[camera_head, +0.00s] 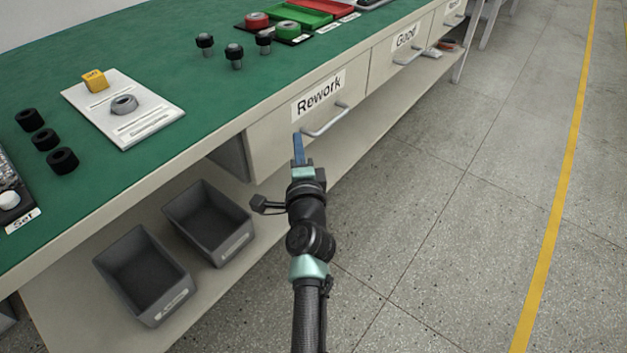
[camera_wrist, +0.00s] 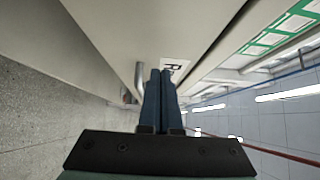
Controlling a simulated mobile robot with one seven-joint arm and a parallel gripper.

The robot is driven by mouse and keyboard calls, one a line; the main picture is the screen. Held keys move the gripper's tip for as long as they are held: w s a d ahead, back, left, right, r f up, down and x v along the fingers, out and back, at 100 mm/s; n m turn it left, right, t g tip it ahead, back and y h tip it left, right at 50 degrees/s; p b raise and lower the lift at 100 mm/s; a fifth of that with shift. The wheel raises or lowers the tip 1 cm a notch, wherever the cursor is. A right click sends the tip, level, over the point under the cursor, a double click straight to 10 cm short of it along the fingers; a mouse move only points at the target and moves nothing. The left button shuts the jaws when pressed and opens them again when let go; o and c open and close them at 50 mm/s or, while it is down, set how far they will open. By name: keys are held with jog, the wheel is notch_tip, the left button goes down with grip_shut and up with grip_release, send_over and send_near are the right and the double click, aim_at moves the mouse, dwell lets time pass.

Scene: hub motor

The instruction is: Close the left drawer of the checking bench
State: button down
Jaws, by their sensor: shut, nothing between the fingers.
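The left drawer (camera_head: 276,140), labelled "Rework", is in the front of the checking bench (camera_head: 215,140), under the green top. Its front looks about level with the bench edge; I cannot tell whether a small gap remains. Its bar handle (camera_head: 326,122) is to the right of my fingers. My gripper (camera_head: 298,148) is shut and empty, its blue fingers in front of the drawer's lower left part. In the wrist view the fingertips (camera_wrist: 160,76) overlap the label (camera_wrist: 173,70), with the handle (camera_wrist: 139,78) just left. I cannot tell whether they touch the front.
A "Good" drawer (camera_head: 398,56) is further right along the bench. Two grey bins (camera_head: 146,276) (camera_head: 208,222) stand on the lower shelf, left of my arm. Small parts, a white card (camera_head: 150,122) and trays lie on top. The floor (camera_head: 430,230) to the right is clear.

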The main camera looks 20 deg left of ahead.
jog(key=p+v, duration=0.1)
jog(key=v, duration=0.9)
jog(key=shift+d, duration=0.5)
jog(key=d+r+n+t, duration=0.3)
jog(key=r+n, duration=0.2)
jog(key=r, duration=0.9)
jog(key=d+r+n+t, duration=0.2)
jog(key=d+r+n, duration=0.15)
jog(key=r, duration=1.05)
jog(key=s+d+r+n+t+h+p, duration=0.1)
jog(key=s+d+r+t+h, duration=0.15)
jog(key=s+d+r, duration=0.4)
jog(key=s+d+r+n+t+h+p, duration=0.1)
jog(key=s+r+n+t+h, duration=0.2)
jog(key=r, duration=0.7)
jog(key=s+d+r+t+h+p, duration=0.1)
jog(key=s+d+r+h, duration=0.2)
jog(key=s+r, duration=0.4)
notch_tip(320, 180, up, 32)
jog(key=w+p, duration=0.2)
jog(key=p, duration=2.9)
jog(key=shift+f+p, duration=0.15)
jog(key=shift+p, duration=0.2)
jog(key=shift+a, duration=0.15)
